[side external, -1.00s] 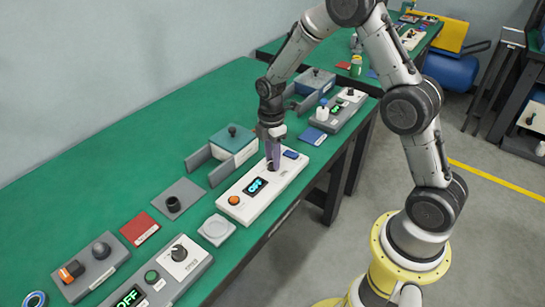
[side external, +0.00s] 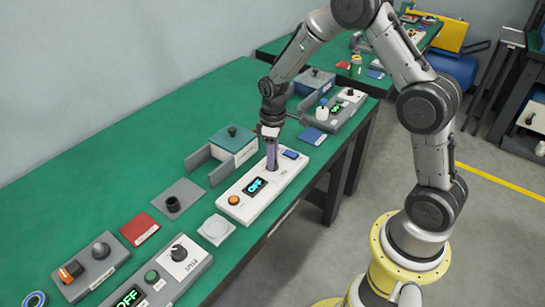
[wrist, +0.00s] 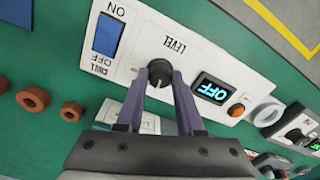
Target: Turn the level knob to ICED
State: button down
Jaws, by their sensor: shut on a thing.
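The level knob (wrist: 159,72) is a round black knob on a white panel (wrist: 205,58), beside the printed word LEVEL. My gripper (wrist: 160,78) is shut on the knob, with one purple-grey finger on each side of it. In the side view my gripper (side external: 271,166) points straight down at the panel (side external: 238,209) and its fingers hide the knob. The panel's display (wrist: 212,89) reads OFF. I cannot make out an ICED mark or which way the knob points.
A blue rocker switch (wrist: 108,35) marked CHILL, ON and OFF is at one end of the panel. An orange button (side external: 234,200) is at the other. A teal-lidded box (side external: 233,140) between grey plates stands behind.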

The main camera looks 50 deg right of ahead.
jog(key=m, duration=1.4)
jog(key=shift+r+t, duration=0.1)
jog(key=shift+t, duration=0.2)
dwell(0.4)
jog(key=c, duration=0.5)
grip_release()
jog(key=shift+c, duration=0.2)
notch_tip(320, 180, up, 14)
jog(key=shift+s+d, duration=0.15)
jog(key=shift+s, duration=0.1)
